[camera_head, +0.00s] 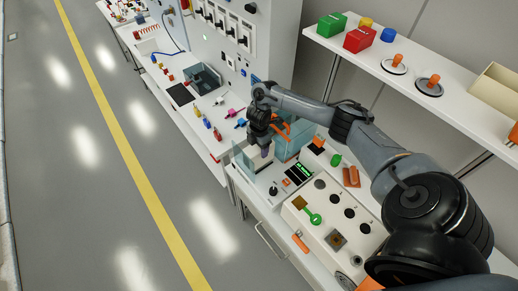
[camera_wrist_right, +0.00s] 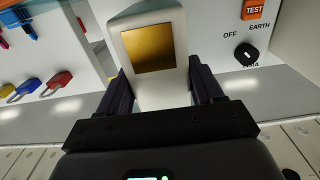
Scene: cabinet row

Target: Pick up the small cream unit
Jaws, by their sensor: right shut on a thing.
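The small cream unit (camera_wrist_right: 165,97) shows in the right wrist view, with a square gold panel (camera_wrist_right: 152,48) on its face. My right gripper (camera_wrist_right: 160,82) is shut on it, with one dark finger against each side. In the head view my right gripper (camera_head: 265,149) points down between clear panels at the middle of the bench row. The unit is mostly hidden by the gripper there, so its gap from the bench top cannot be told. My left gripper is not in view.
Clear panels (camera_head: 286,143) stand close to my right gripper. A small green-lit display (camera_head: 299,171) and a panel with round black knobs (camera_head: 337,200) lie nearer. A shelf (camera_head: 460,103) with red and green boxes is at the right. The floor at left is clear.

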